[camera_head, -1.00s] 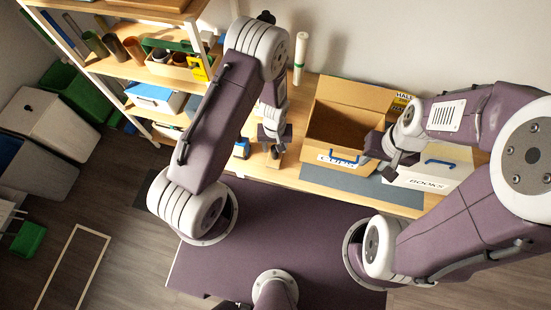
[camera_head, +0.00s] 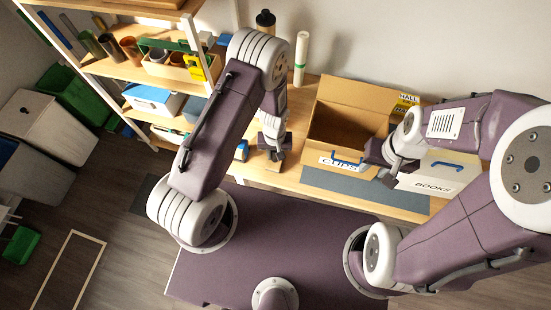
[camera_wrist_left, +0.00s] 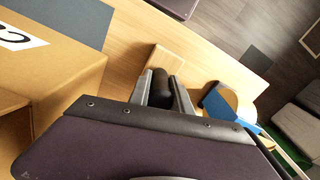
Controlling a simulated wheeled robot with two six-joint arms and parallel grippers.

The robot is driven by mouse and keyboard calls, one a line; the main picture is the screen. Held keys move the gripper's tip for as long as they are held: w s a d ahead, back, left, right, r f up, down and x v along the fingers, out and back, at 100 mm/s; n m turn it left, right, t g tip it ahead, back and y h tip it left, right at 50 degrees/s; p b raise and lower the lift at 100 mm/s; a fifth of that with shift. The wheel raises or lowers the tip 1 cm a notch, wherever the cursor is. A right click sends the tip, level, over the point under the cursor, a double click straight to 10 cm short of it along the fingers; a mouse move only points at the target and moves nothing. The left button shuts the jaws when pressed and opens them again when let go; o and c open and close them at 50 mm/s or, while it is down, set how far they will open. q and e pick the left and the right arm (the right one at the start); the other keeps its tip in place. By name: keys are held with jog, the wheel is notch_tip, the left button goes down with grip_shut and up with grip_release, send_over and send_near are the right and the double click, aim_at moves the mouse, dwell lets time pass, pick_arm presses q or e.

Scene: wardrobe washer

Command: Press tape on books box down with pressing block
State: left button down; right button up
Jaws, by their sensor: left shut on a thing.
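My left gripper (camera_head: 274,147) is at the bench, left of the cups box. In the left wrist view it (camera_wrist_left: 162,88) is shut on the dark upright handle of the pressing block (camera_wrist_left: 172,62), whose base is pale wood. My right gripper (camera_head: 382,164) is beside the left end of the books box; its finger gap is unclear.
An open cardboard box (camera_head: 342,122) labelled CUPS stands left of the books box. A grey mat (camera_head: 350,188) lies along the bench front. A blue object (camera_wrist_left: 222,100) stands near the pressing block. Shelves (camera_head: 110,52) with cups and tubs rise at left.

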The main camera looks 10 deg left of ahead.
pick_arm(q)
jog(key=shift+r+p, duration=2.4)
jog(key=shift+r, duration=0.65)
jog(key=shift+f, duration=0.1)
jog(key=c, duration=1.9)
grip_release()
grip_shut()
